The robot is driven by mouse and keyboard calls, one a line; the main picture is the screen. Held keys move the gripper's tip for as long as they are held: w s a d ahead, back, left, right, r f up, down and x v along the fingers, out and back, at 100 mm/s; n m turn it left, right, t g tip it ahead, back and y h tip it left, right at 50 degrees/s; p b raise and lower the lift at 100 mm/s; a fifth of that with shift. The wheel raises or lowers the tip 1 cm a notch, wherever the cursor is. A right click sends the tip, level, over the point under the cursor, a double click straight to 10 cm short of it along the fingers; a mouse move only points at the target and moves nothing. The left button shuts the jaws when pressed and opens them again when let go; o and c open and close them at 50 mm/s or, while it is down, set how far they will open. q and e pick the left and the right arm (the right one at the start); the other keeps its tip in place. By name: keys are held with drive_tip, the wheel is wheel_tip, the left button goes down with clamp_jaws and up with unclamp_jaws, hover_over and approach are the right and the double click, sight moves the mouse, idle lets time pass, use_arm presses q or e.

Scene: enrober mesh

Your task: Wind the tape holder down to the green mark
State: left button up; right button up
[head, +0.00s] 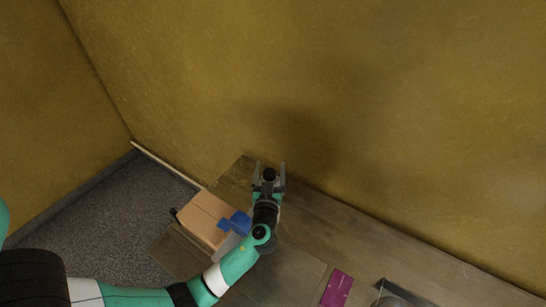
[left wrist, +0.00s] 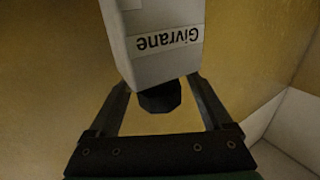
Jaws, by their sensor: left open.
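My left gripper (head: 270,168) is open over the back part of the work surface, near the yellow wall. In the left wrist view, its two fingers (left wrist: 158,88) stand apart on either side of a dark knob (left wrist: 160,99). The knob sits at the end of a pale block (left wrist: 160,62) whose label reads "Givrane" upside down. There is a gap between the knob and each finger. I cannot make out the tape holder or the green mark in either view. My right gripper is not in view.
A tan box (head: 204,214) and a blue object (head: 236,222) are left of my left forearm. A magenta card (head: 337,289) lies on the wooden surface (head: 340,240) at the front right. A dark-edged metal object (head: 400,294) is beside it. The yellow wall (head: 330,110) rises close behind.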

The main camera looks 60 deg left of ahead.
use_arm(q)
drive_tip(key=shift+w+a, duration=0.35)
drive_tip(key=shift+a, duration=0.25)
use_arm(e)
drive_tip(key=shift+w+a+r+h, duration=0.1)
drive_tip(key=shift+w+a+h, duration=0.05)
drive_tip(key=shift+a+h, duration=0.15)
use_arm(q)
drive_tip(key=shift+d, duration=0.1)
drive_tip(key=shift+c, duration=0.3)
clamp_jaws()
drive_tip(key=shift+f, duration=0.1)
